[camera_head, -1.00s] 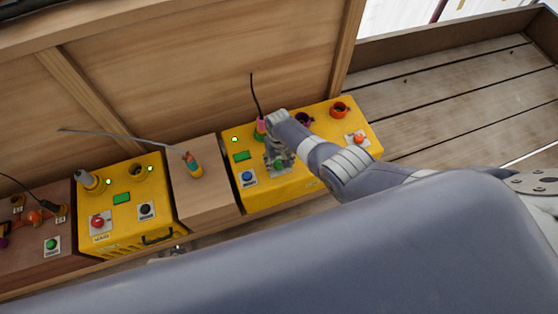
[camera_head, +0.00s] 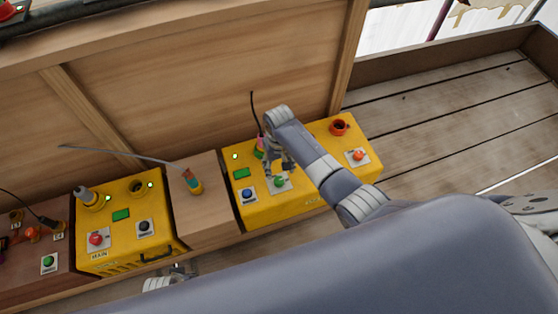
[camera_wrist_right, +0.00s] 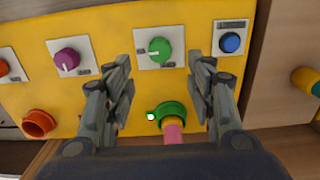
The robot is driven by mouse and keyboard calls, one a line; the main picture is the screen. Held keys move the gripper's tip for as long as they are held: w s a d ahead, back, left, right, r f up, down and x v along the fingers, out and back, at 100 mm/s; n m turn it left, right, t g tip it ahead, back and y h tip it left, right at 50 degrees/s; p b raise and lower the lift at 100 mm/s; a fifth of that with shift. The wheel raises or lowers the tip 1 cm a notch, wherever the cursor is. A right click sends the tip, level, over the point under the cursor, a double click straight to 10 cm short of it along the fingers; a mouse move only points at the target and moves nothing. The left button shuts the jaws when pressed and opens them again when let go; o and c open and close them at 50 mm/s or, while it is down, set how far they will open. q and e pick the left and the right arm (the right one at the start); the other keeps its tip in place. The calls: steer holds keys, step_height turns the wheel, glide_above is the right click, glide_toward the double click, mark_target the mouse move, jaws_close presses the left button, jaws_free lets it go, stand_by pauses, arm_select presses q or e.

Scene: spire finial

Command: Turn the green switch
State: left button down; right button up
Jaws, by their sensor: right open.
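The green switch (camera_head: 280,182) is a round knob on a white plate on the yellow box. In the right wrist view the green switch (camera_wrist_right: 160,48) carries a pale mark that appears to point left. My right gripper (camera_head: 281,163) is open and empty, apart from the knob. In the wrist view the spread fingers of my right gripper (camera_wrist_right: 163,76) lie left and right, with the knob seen ahead between them. My left gripper (camera_head: 180,271) shows only in small part at the bottom, mostly hidden by my body.
On the same box, a blue button (camera_wrist_right: 230,42) and a purple knob (camera_wrist_right: 68,57) flank the green switch. A pink plug sits in a green socket (camera_wrist_right: 170,112). A red-orange socket (camera_head: 339,127) is at the right. Another yellow box (camera_head: 125,235) stands left of the wooden block (camera_head: 207,205).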

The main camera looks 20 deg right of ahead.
steer(key=shift+r, duration=1.5)
steer(key=shift+s+f, duration=0.1)
steer(key=shift+f, duration=0.05)
steer(key=s+d+f+t, duration=0.1)
steer(key=s+d+f, duration=0.1)
steer(key=s+f, duration=0.85)
arm_select(q)
steer(key=s+a+f+p, duration=0.1)
steer(key=s+p, duration=0.7)
steer(key=s, duration=0.1)
steer(key=s+a+f+g+p, duration=0.1)
steer(key=s+a+f+p, duration=0.1)
steer(key=s+p, duration=0.7)
steer(key=shift+s+g, duration=0.2)
steer(key=shift+g, duration=0.1)
arm_select(e)
steer(key=s+d+f+n, duration=0.1)
steer(key=s+d, duration=0.2)
steer(key=s, duration=1.3)
steer(key=s+d+f+n, duration=0.1)
steer(key=s+d, duration=0.2)
steer(key=s, duration=1.3)
steer(key=shift+s+d+f, duration=0.15)
steer(key=shift+d+f, duration=0.1)
steer(key=shift+f, duration=0.1)
arm_select(q)
steer(key=shift+a, duration=0.1)
